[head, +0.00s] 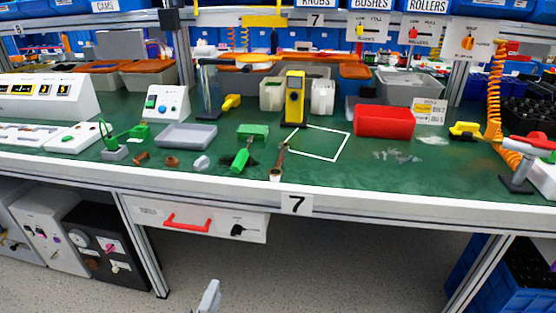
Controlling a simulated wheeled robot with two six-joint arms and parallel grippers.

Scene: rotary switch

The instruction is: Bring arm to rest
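My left gripper (208,298) shows only as a small grey tip at the bottom edge, over the grey floor. It is below and in front of the workbench and touches nothing that I can see. Most of it is cut off, so I cannot tell whether it is open or shut. My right gripper is out of view. A black knob (237,230), possibly the rotary switch, sits on the white panel (205,219) under the bench edge, above and slightly right of the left gripper.
The green bench top (340,180) has a white front edge. It carries a red bin (384,121), a yellow device (294,98) and a grey tray (187,136). A red handle (187,222) sticks out below. Open floor lies under the bench, with a bench leg (145,245) at left.

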